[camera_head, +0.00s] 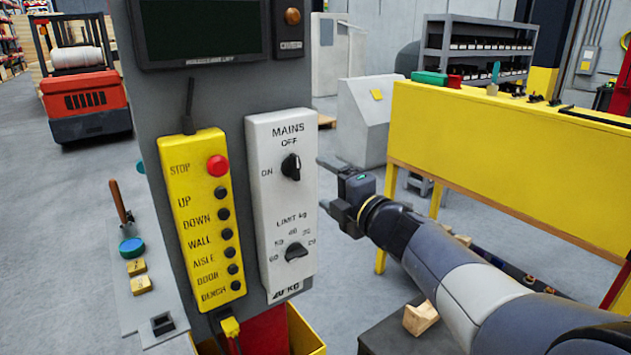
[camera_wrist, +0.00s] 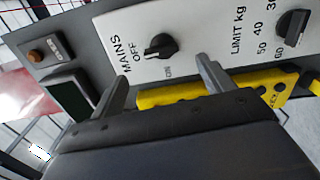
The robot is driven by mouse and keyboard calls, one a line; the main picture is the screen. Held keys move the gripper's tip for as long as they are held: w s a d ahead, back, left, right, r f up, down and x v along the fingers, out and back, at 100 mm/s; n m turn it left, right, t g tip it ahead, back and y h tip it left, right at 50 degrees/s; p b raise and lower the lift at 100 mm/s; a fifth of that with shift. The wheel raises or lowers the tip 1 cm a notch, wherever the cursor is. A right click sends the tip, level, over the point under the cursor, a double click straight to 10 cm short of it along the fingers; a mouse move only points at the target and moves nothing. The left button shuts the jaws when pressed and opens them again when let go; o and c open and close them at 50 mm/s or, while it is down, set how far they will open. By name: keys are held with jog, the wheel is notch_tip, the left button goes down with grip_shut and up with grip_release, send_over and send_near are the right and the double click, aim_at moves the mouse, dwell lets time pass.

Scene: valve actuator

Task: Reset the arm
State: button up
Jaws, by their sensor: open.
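My gripper (camera_head: 324,184) is open and empty, with its two fingers apart. In the head view it is just right of the white control box (camera_head: 265,205), with my arm reaching in from the lower right. The box carries a black MAINS knob (camera_head: 291,167) and a black LIMIT kg knob (camera_head: 296,252). In the wrist view the open fingers (camera_wrist: 165,88) point toward the box, with the MAINS knob (camera_wrist: 159,46) between and beyond them. The fingers look apart from the knob. The gap to the panel is hard to judge.
A yellow push-button pendant (camera_head: 202,215) with a red STOP button hangs left of the box on a grey column (camera_head: 225,95). A yellow workbench (camera_head: 500,150) stands at the right. A wooden block (camera_head: 420,318) lies below my arm. A red forklift (camera_head: 82,95) is far left.

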jog(key=shift+v, duration=0.75)
jog(key=p+x, duration=0.1)
jog(key=x, duration=1)
jog(key=shift+p, duration=0.3)
jog(key=shift+s, duration=0.1)
